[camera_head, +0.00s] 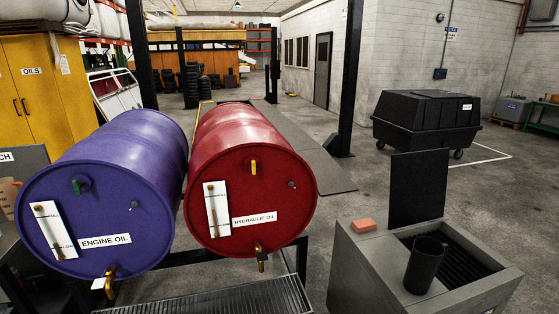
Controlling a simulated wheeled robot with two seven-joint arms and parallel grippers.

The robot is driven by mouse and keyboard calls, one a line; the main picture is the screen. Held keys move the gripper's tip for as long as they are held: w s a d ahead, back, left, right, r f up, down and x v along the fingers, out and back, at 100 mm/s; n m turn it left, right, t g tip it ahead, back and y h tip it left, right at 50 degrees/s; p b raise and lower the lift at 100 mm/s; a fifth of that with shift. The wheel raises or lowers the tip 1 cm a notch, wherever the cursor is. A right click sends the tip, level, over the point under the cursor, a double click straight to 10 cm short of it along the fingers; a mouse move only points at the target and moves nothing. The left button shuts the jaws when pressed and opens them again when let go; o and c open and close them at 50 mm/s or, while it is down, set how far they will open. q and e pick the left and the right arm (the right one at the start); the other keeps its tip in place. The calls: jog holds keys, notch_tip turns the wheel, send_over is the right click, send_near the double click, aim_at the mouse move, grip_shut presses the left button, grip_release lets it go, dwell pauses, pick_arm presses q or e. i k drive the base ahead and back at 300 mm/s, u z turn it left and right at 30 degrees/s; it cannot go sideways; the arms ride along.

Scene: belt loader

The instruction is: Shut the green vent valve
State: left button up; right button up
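The green vent valve (80,184) is on the upper front face of the purple drum (100,215) labelled "ENGINE OIL". It is small in this view, and I cannot tell whether it is open or shut. A brass tap (110,283) with a white tag sits low on the same drum. The red drum (275,190) labelled "HYDRAULIC OIL" lies to the right. It has a yellow valve (254,167) high on its face and a brass tap (260,255) below. Neither of my grippers is in view.
A metal grating (215,303) lies below the drums. At the right, a grey unit (380,265) with a raised dark lid holds a black container (425,265) and an orange block (363,225). A yellow cabinet (45,95) stands behind at left. Floor is clear toward the black bin (425,120).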

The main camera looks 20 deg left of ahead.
aim_at(77, 186)
jog(key=u, duration=0.7)
jog(key=i, duration=0.95)
jog(key=u, duration=0.4)
